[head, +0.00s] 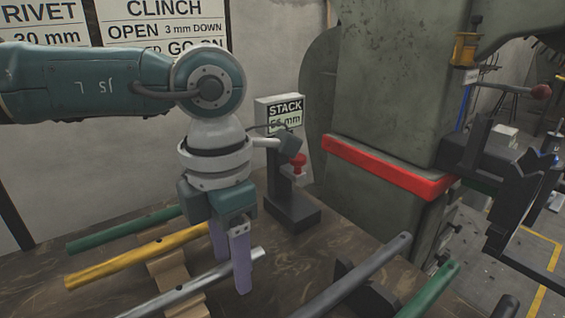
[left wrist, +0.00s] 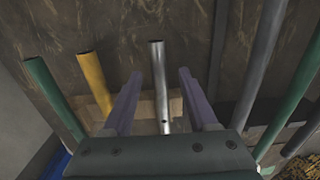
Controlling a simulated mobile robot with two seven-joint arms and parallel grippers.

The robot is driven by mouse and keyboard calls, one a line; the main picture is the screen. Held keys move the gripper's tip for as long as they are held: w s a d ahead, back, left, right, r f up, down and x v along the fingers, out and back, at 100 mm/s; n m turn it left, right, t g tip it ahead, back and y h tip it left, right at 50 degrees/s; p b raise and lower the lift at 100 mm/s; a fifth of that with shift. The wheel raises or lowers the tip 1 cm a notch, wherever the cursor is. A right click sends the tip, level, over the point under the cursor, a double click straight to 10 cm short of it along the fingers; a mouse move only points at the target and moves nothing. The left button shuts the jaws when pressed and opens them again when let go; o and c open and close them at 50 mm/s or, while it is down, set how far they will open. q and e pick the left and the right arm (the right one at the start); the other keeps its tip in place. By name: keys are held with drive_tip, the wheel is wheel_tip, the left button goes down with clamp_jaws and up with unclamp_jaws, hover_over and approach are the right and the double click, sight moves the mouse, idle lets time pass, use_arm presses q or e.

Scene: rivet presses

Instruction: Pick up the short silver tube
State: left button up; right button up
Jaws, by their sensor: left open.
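The short silver tube (head: 190,289) rests on a notched wooden block (head: 168,274) on the table. In the left wrist view the tube (left wrist: 158,62) runs up the middle, with its open end toward the top. My left gripper (head: 232,274) points down over the tube near its far end. Its two purple fingers are open, one on each side of the tube in the left wrist view (left wrist: 172,75). I cannot tell whether either finger touches it.
A yellow tube (head: 135,257) and a green tube (head: 125,228) lie left of the silver one. A grey tube (head: 355,274) and another green tube (head: 430,288) lie to the right. A stack gauge (head: 292,205) stands behind the gripper. A large press (head: 385,100) with a red bar rises at right.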

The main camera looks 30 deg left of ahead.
use_arm(q)
clamp_jaws()
idle(0.3)
idle(0.3)
